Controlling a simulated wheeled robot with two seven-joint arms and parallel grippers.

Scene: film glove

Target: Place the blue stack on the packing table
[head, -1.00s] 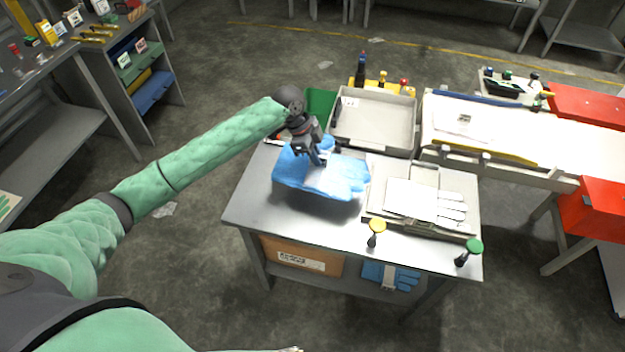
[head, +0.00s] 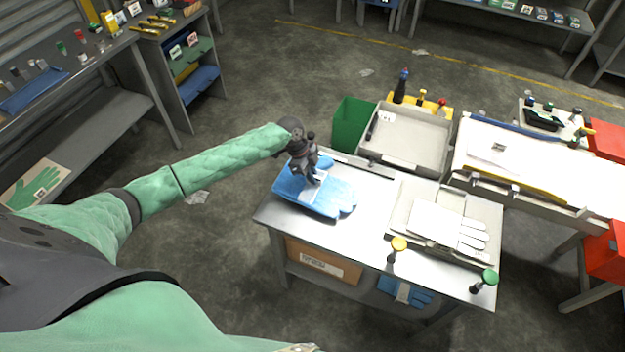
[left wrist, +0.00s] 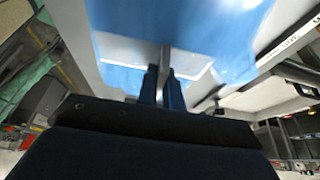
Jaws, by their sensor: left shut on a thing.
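The blue stack (head: 325,197) is a bundle of light-blue gloves at the left end of a grey metal table (head: 375,235). My left gripper (head: 313,179) is shut on it from above, at a pale band or card. In the left wrist view the two fingers (left wrist: 163,85) close on the pale middle piece, with the blue stack (left wrist: 195,25) spread beyond them. The stack overlaps the tabletop in the head view; whether it touches or hangs just above is hard to tell. My right gripper is not in view.
A board with white gloves (head: 445,226) lies right of the stack, with a bare strip between. A grey tray (head: 408,140) and green bin (head: 350,124) stand behind. Yellow (head: 398,245) and green (head: 489,277) knobs stand along the front edge. A shelf below holds blue gloves (head: 405,292).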

